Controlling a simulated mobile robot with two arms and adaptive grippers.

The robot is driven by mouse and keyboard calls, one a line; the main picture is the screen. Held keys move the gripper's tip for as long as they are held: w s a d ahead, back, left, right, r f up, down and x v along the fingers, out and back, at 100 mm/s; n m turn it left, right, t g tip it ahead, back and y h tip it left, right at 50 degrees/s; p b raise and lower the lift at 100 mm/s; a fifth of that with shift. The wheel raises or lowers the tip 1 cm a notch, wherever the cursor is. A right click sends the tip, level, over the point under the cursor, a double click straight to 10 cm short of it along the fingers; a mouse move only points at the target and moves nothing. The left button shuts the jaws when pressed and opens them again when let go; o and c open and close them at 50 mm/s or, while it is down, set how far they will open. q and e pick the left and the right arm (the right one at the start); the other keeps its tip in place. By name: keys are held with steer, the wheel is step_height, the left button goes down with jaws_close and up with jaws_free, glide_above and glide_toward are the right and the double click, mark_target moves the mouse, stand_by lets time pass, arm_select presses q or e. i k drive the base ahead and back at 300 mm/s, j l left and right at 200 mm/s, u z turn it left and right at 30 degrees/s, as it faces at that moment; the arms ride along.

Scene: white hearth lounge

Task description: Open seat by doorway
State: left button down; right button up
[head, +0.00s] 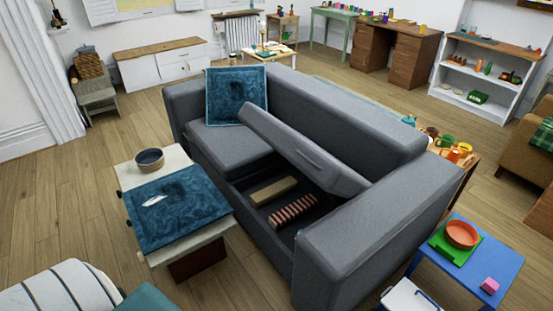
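A grey sofa (375,235) stands in the middle of the head view. Its right seat (305,150) is tilted up, exposing a dark storage space beneath. Inside lie a beige block-like item (273,190) and a red-and-white striped item (293,211). The left seat (228,147) lies flat, with a blue cushion (236,95) leaning on the backrest above it. I cannot make out a doorway for certain. Neither of my grippers is in view, so nothing shows whether one touches the raised seat.
A low table (130,178) in front of the sofa holds a blue cushion (178,205) and a dark bowl (150,159). A blue side table (490,248) with a terracotta bowl (461,235) stands by the right armrest. Wooden floor (50,205) is clear at left.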

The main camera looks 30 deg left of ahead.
mark_target(333, 175)
steer(key=j, duration=0.7)
steer(key=i+j, duration=0.15)
steer(key=j, duration=1.25)
